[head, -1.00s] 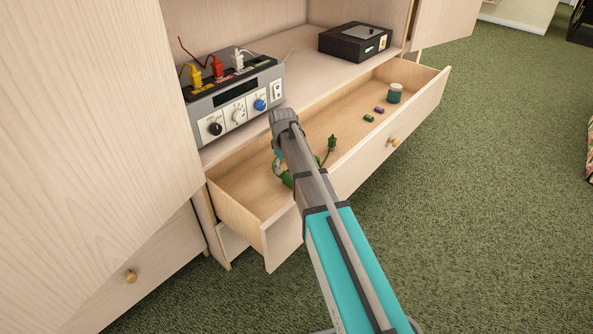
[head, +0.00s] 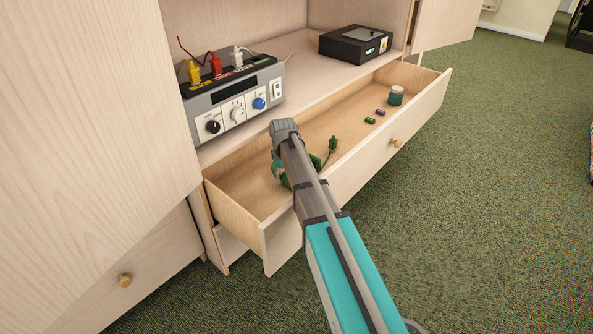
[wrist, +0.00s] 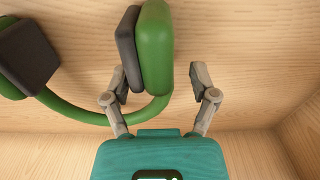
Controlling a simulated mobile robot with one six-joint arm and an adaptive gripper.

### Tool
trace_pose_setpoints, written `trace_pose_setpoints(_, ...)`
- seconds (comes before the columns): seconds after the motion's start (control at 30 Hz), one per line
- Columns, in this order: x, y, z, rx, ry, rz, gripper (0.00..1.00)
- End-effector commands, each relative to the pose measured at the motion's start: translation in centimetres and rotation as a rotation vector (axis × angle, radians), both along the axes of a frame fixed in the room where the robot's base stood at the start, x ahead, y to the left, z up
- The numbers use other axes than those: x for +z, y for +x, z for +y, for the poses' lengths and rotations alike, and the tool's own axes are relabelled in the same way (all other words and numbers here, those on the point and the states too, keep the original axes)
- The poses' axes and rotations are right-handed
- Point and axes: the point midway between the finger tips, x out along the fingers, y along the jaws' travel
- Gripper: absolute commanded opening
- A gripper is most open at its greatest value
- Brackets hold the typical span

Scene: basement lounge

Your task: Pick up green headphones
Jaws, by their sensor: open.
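The green headphones lie in the open wooden drawer (head: 237,187). In the wrist view the headphones (wrist: 156,50) show a green earcup with a dark pad, a curved green band and a second dark-padded cup at the left. My gripper (wrist: 160,85) is open, with one finger on each side of the nearer earcup; no grip on it shows. In the head view my arm hides most of the headphones (head: 284,180), and only green parts show beside it. The fingers are hidden there.
A green object (head: 332,144) stands in the drawer beside my arm. A small green item (head: 370,120), a purple item (head: 380,112) and a jar (head: 396,95) lie farther right. A grey power unit (head: 235,100) and a black box (head: 355,43) stand on the shelf above.

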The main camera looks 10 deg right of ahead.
Motion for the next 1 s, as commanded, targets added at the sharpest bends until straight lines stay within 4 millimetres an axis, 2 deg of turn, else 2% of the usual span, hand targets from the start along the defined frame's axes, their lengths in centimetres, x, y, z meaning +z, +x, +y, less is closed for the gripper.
trace_pose_setpoints(0.23,0.00,0.00,-0.02,0.000,0.000,0.000,0.76)
trace_pose_setpoints(0.63,0.00,-0.01,-0.04,-0.001,0.000,0.000,0.01)
trace_pose_setpoints(1.0,0.01,-0.01,-0.06,-0.001,0.000,0.000,0.00)
